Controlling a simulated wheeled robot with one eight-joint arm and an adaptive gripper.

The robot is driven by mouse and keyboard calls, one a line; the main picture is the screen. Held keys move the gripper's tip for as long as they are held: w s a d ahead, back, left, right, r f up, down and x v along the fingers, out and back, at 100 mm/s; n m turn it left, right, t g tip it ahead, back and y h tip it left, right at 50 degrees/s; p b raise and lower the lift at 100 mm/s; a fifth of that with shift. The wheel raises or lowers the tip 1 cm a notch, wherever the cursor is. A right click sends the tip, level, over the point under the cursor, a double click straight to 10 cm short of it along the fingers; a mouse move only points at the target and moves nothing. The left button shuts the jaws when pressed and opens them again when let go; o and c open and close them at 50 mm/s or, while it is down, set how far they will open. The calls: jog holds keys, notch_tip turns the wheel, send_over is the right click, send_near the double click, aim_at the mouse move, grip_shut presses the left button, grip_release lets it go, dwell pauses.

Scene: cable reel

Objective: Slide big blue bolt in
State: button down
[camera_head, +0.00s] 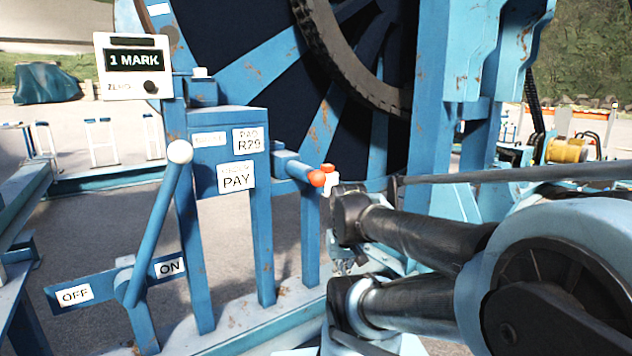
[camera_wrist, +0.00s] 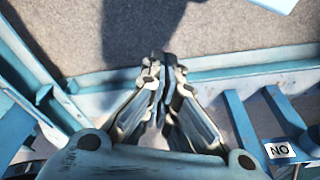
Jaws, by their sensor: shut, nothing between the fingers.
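A thick blue bar that looks like the bolt (camera_head: 297,169) sticks out to the right from a blue post in the head view. Its right end carries orange-red and white parts (camera_head: 325,178). My gripper (camera_wrist: 163,72) is shut and empty in the wrist view, pointing down over the grey ground beside a blue rail. In the head view my arm reaches in from the right, its front links just right of and below the bar's end. The fingers are not clearly seen there. The bolt is not recognisable in the wrist view.
A blue lever with a white knob (camera_head: 180,152) stands by an OFF/ON plate (camera_head: 118,283), tilted toward ON. A "1 MARK" display (camera_head: 134,62) and PAY sign (camera_head: 236,178) are near. The large reel (camera_head: 280,70) fills the back. A blue base rail (camera_head: 235,322) runs below.

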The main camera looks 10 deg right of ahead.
dwell(0.4)
jog(key=c, duration=1.8)
grip_release()
jog(key=shift+s+r, duration=0.25)
jog(key=shift+r, duration=0.05)
jog(key=o, duration=1.2)
jog(key=w+r, duration=0.2)
jog(key=r, duration=0.1)
jog(key=w+r, duration=0.2)
jog(key=shift+a+r, duration=0.15)
jog(key=shift+r, duration=0.1)
jog(key=shift+c, duration=0.2)
notch_tip(320, 180, up, 25)
jog(key=n+t+y, duration=0.2)
jog(key=y, duration=0.1)
send_over(318, 178)
jog(key=s+d, duration=0.2)
jog(key=d, duration=0.3)
jog(key=x, duration=1.7)
jog(key=shift+s, duration=0.3)
